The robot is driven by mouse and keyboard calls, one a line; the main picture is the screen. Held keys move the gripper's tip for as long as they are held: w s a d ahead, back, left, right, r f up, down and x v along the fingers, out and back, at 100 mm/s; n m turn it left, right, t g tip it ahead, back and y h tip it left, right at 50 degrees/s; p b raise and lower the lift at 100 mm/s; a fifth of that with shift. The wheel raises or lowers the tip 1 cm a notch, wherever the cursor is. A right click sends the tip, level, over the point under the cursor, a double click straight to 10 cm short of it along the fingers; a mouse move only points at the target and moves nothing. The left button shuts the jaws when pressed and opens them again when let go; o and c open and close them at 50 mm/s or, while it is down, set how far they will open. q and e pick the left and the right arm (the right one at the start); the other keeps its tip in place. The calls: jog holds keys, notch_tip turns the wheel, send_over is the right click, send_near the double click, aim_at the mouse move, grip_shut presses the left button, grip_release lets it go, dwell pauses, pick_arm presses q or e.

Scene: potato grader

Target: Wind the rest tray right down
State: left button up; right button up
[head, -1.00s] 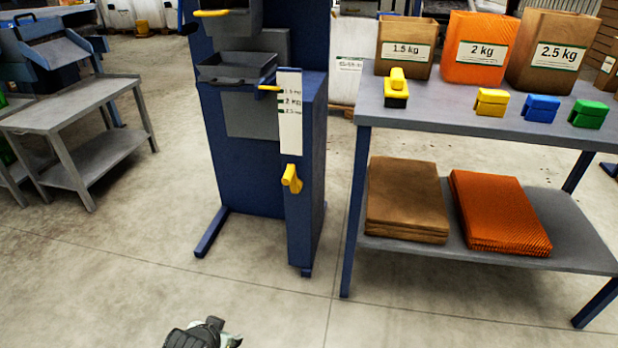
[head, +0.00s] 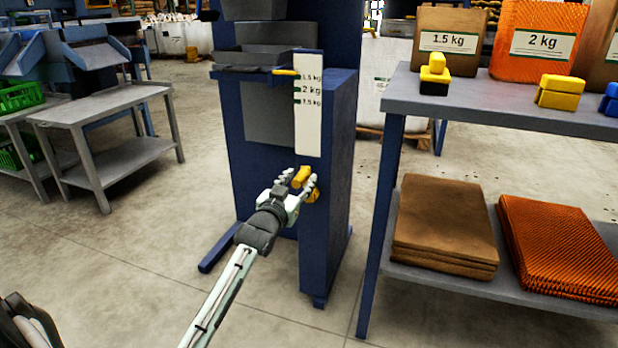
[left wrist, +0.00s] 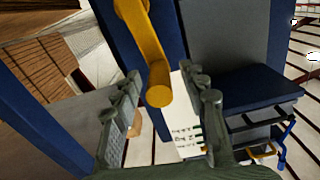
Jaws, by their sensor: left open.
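The dark rest tray (head: 238,56) is on the front of the blue machine. A yellow pointer (head: 284,72) beside it sits near the top of the white scale (head: 308,130), just above the 1.5 kg mark. The yellow crank (head: 301,176) is on the machine's front post below the scale. My left gripper (head: 299,187) is open at the crank, its fingers on either side of the handle. In the left wrist view the crank's rounded knob (left wrist: 159,90) lies between the open fingers; contact cannot be told. My right gripper is not in view.
A grey bench (head: 440,98) on the right holds labelled bags and coloured clips. Its lower shelf (head: 420,276) carries brown and orange stacks. A small grey table (head: 105,105) stands to the left. The floor in front of the machine is clear.

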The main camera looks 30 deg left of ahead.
pick_arm(q)
jog(key=shift+b+x, duration=0.35)
jog(key=shift+x, duration=1.75)
grip_shut()
